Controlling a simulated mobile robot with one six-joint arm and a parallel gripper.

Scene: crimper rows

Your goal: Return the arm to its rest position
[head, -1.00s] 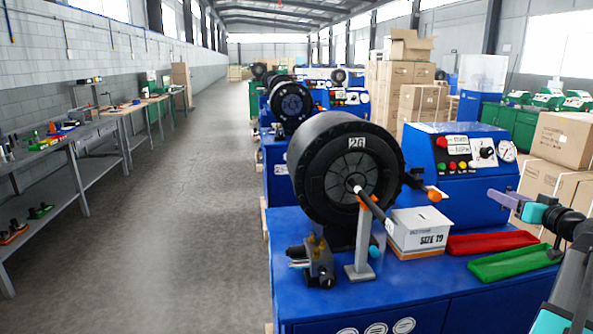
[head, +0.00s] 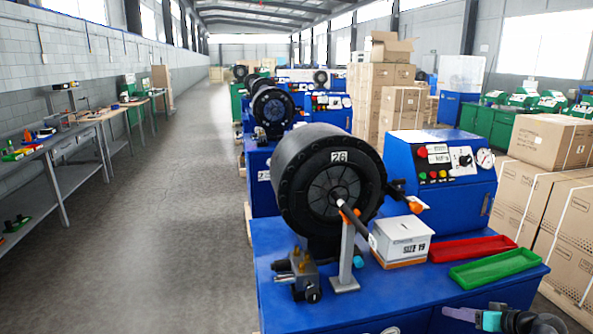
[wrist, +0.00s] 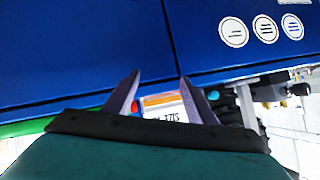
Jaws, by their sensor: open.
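My gripper (head: 462,314) is at the lower right of the head view, low in front of the blue crimper bench (head: 400,275). Its purple fingers point left, and a teal part and my dark wrist follow to the right. In the wrist view my gripper (wrist: 160,82) shows two purple fingers spread apart with nothing held between them. The blue bench front fills the top of that view. Part of a white box (wrist: 165,108) shows beyond the fingers, partly covered by my gripper body.
The bench carries a crimper (head: 325,185), a white size 19 box (head: 402,238), a red tray (head: 470,248) and a green tray (head: 497,267). Cardboard boxes (head: 520,205) stand at right. A grey workbench (head: 80,175) is at left. The aisle (head: 170,230) is clear.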

